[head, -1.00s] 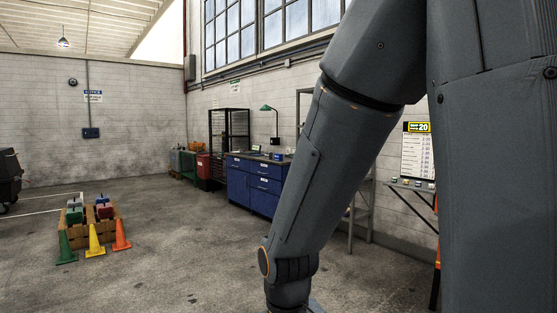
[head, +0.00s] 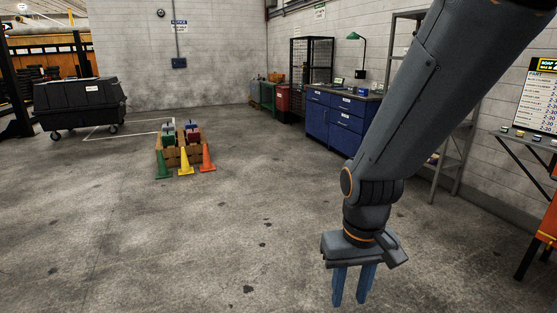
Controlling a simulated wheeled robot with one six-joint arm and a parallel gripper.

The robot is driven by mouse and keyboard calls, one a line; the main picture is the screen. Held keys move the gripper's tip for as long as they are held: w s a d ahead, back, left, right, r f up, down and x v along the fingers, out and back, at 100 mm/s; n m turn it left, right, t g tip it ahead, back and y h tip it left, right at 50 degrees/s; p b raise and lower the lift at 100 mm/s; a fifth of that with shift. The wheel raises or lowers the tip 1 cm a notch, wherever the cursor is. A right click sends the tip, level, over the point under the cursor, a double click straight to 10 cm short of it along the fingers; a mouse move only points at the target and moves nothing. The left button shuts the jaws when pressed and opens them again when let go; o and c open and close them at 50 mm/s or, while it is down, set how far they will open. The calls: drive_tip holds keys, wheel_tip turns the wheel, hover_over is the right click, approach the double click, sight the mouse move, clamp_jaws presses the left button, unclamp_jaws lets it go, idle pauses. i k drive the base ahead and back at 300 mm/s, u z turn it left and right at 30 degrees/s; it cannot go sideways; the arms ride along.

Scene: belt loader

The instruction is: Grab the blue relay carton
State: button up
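My gripper (head: 352,287) hangs over the bare floor at the lower right of the head view. Its two bluish fingers point down with a gap between them, and nothing shows in the gap. No carton can be read as the relay carton at this distance. A small blue box (head: 361,91) sits on top of the blue workbench (head: 333,121), beyond my arm.
A black wheeled bin (head: 78,100) is at left. A narrow side table (head: 525,140) holding small items stands at right. The middle floor is clear.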

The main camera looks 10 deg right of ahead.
sight(363, 92)
drive_tip(key=u, duration=0.05)
drive_tip(key=i, duration=5.35)
drive_tip(key=z, duration=0.5)
drive_tip(key=i, duration=2)
drive_tip(key=z, duration=1)
drive_tip(key=i, duration=2)
drive_tip(key=z, duration=0.55)
